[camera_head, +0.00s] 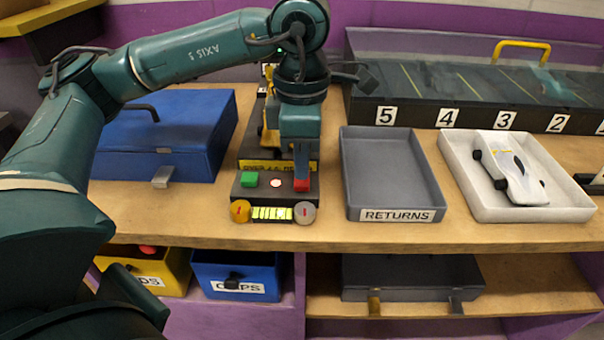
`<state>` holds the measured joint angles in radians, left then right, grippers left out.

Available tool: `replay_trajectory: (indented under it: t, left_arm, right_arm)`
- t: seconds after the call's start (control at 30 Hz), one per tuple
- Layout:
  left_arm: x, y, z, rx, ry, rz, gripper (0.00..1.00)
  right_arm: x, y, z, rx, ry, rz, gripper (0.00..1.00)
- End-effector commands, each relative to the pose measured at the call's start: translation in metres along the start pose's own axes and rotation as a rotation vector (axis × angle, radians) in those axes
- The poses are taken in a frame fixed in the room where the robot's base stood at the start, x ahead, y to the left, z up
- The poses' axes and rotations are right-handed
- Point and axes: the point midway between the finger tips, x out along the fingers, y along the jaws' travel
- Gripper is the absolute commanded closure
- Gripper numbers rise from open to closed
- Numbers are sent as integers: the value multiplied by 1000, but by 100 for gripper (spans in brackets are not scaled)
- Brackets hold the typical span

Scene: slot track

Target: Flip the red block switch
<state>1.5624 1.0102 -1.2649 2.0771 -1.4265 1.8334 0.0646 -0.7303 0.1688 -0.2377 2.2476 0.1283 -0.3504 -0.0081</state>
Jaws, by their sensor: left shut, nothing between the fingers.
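The red block switch (301,185) is at the right of a dark control box (262,192) in the middle of the bench. The gripper hides part of the red block and of the unit behind. My right gripper is not in view.
A grey RETURNS tray (348,190) stands close on the right. Beyond it a white tray (462,195) holds a white car (515,170). A closed blue case (160,140) is at the left. A numbered slot track (470,85) is at the back. Bins hang below.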

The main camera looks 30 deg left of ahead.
Motion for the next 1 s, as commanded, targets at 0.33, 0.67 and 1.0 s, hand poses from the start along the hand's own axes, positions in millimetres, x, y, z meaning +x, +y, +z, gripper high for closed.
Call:
replay_trajectory:
  t: [0.33,0.67,1.0]
  left_arm:
    - [4,0,0,0,0,0,100]
    - [10,0,0,0,0,0,100]
    - [15,0,0,0,0,0,100]
  right_arm:
    - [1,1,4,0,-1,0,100]
    - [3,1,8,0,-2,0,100]
    - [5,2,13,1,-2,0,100]
